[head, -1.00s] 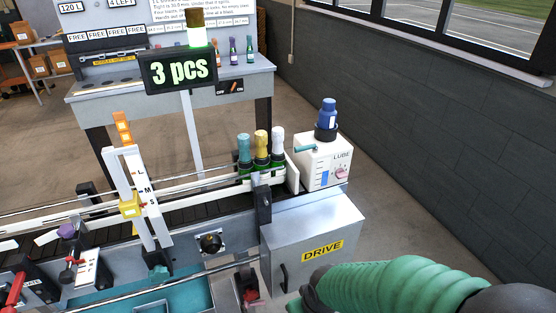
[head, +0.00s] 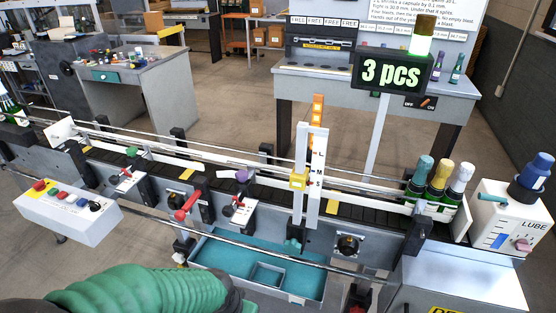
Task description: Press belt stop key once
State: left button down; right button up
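A white control box (head: 68,212) stands at the left in front of the conveyor belt (head: 160,172). A row of small keys on its sloped top includes a red one on a yellow patch (head: 40,186), several coloured ones and a black knob (head: 95,206). The key labels are too small to read, so I cannot tell which is the belt stop key. A green-sleeved arm of mine shows at the bottom left, below the control box. Neither gripper's fingertips are in view.
Three capped bottles (head: 436,190) stand at the belt's right end beside a white LUBE box (head: 510,217). A sign (head: 392,73) reads 3 pcs. A teal tray (head: 225,255) lies below.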

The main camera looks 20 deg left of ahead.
aim_at(61, 196)
jog(key=u, duration=2.05)
